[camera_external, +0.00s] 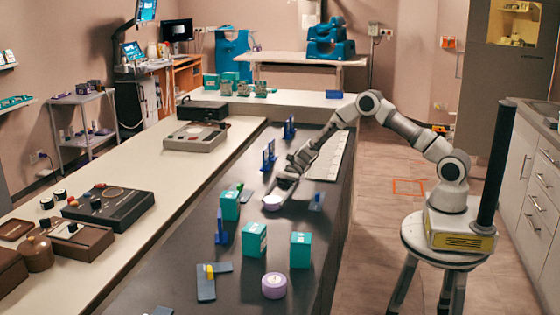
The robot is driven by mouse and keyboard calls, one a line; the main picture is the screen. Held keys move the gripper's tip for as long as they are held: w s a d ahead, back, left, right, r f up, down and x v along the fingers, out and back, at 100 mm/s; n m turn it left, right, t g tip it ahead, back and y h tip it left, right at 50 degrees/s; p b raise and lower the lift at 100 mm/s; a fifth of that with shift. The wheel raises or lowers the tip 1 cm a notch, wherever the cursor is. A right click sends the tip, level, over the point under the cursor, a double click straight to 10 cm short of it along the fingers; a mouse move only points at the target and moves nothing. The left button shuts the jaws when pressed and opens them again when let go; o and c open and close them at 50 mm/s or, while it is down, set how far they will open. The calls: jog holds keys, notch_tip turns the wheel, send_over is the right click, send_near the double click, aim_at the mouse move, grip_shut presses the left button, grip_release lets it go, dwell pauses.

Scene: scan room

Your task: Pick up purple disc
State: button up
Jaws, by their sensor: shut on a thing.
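A purple disc (272,203) with a pale top is at the fingertips of my gripper (277,192), over the dark counter (182,288). My gripper points down and to the left and is shut on this disc. Whether the disc still touches the counter cannot be told from this view. A second purple disc (274,286) with a pale top lies on the dark counter nearer the camera, apart from my gripper.
Teal boxes (254,240) stand near the disc, one (229,205) close on its left. Blue upright stands (268,156) are behind. A slate-blue plate (214,281) with a yellow piece lies in front. A white panel (328,160) lies right of my gripper.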

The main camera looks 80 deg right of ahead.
aim_at(275, 197)
jog(key=shift+r, duration=0.1)
jog(key=shift+r, duration=0.65)
notch_tip(275, 197, up, 3)
jog(key=shift+f+p, duration=0.1)
jog(key=shift+p, duration=0.5)
jog(key=s+a+r+p+v, duration=0.1)
jog(key=r+p+v, duration=0.1)
jog(key=v, duration=1.1)
jog(key=s+d+m+t+h+b, duration=0.3)
jog(key=d+m+t+b, duration=0.1)
jog(key=d, duration=1)
jog(key=s+d+m+t+h+b, duration=0.2)
jog(key=s+d+m+t+b, duration=0.15)
jog(key=d, duration=1.15)
jog(key=b+x, duration=0.1)
jog(key=x, duration=0.3)
jog(key=f+b+x, duration=0.1)
jog(key=x, duration=0.4)
jog(key=d+f+b+x, duration=0.1)
jog(key=x, duration=0.3)
jog(key=shift+a+f, duration=0.15)
jog(key=shift+f, duration=0.2)
jog(key=shift+f+b, duration=0.7)
jog(key=shift+f, duration=1.2)
